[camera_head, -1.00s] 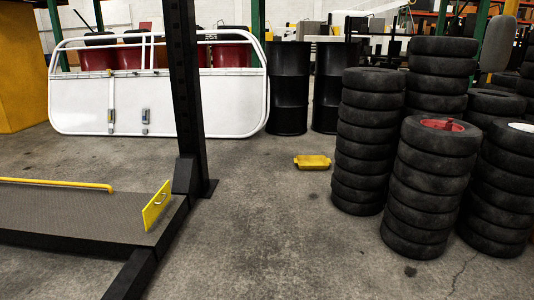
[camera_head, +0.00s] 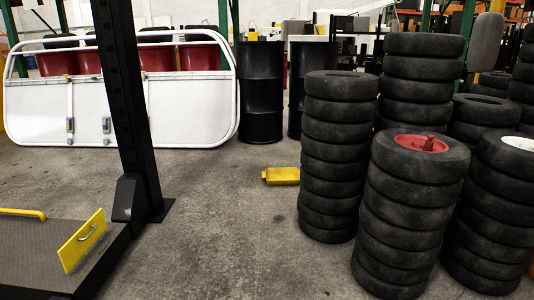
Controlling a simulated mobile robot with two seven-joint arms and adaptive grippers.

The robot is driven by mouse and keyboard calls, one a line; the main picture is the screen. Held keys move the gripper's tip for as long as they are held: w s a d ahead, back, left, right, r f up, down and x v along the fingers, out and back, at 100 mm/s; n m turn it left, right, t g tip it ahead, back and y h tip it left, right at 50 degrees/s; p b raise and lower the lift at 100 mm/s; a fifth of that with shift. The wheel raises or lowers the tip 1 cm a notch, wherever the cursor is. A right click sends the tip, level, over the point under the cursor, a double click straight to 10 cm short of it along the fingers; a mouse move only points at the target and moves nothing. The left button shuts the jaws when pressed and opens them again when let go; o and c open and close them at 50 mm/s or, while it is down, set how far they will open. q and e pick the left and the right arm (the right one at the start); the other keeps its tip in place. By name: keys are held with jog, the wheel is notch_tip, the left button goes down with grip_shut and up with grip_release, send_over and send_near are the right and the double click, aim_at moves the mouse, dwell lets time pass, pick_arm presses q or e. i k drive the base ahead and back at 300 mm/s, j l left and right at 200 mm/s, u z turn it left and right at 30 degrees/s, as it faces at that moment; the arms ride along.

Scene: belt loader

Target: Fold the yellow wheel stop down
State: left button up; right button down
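The yellow wheel stop (camera_head: 82,241) is a flat plate with a small metal handle. It stands raised and tilted at the right end of the dark ramp platform (camera_head: 30,255), in the lower left of the head view. Neither of my grippers is in view.
A black post (camera_head: 124,110) rises just behind the platform's end. Stacks of black tires (camera_head: 335,160) fill the right side. A yellow block (camera_head: 281,176) lies on the floor in the middle. Black barrels (camera_head: 261,90) and a white panel (camera_head: 120,100) stand behind. The concrete floor (camera_head: 230,250) in front is clear.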

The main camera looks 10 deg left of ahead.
aim_at(70, 255)
jog(key=i+u, duration=0.35)
jog(key=i, duration=0.4)
jog(key=i+l+u, duration=0.2)
jog(key=i+u, duration=0.2)
jog(key=i, duration=0.35)
